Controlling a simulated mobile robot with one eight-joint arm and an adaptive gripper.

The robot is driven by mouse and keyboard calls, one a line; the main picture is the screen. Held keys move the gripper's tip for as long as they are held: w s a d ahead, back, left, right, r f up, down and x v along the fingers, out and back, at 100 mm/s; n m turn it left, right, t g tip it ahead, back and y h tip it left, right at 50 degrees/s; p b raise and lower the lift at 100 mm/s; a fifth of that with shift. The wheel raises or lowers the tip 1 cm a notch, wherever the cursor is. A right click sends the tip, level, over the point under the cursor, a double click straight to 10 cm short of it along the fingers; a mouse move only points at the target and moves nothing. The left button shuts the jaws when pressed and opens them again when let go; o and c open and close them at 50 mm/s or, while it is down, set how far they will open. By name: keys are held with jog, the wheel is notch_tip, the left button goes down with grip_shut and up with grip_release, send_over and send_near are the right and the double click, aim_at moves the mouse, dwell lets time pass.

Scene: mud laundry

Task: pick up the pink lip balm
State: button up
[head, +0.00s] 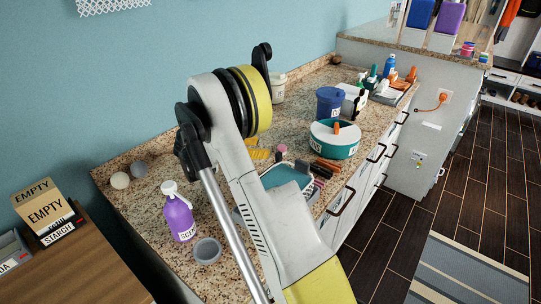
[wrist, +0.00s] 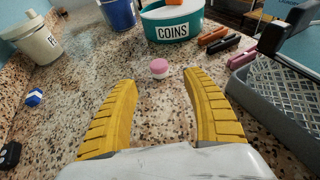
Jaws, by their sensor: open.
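The pink lip balm (wrist: 158,68) stands on the speckled counter in the wrist view, a small round piece with a pink top and white base. It also shows in the head view (head: 282,149), just past my arm. My gripper (wrist: 160,84) is open, with its two yellow fingers spread and bare counter between them. The balm is just beyond the fingertips, roughly centred between them, and not touching. In the head view my arm hides most of the gripper, leaving a bit of yellow finger (head: 258,154) visible.
A teal COINS tub (wrist: 172,22) stands behind the balm, with small dark and orange pieces (wrist: 213,35) beside it. A grey basket (wrist: 270,92) is close on the right. A white bucket (wrist: 35,45) and blue item (wrist: 34,97) are left. Counter around the balm is clear.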

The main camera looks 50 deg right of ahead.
jog(key=b+x, duration=0.3)
jog(key=x, duration=0.7)
jog(key=shift+w+f+b, duration=0.1)
jog(key=shift+b, duration=0.3)
jog(key=c, duration=1)
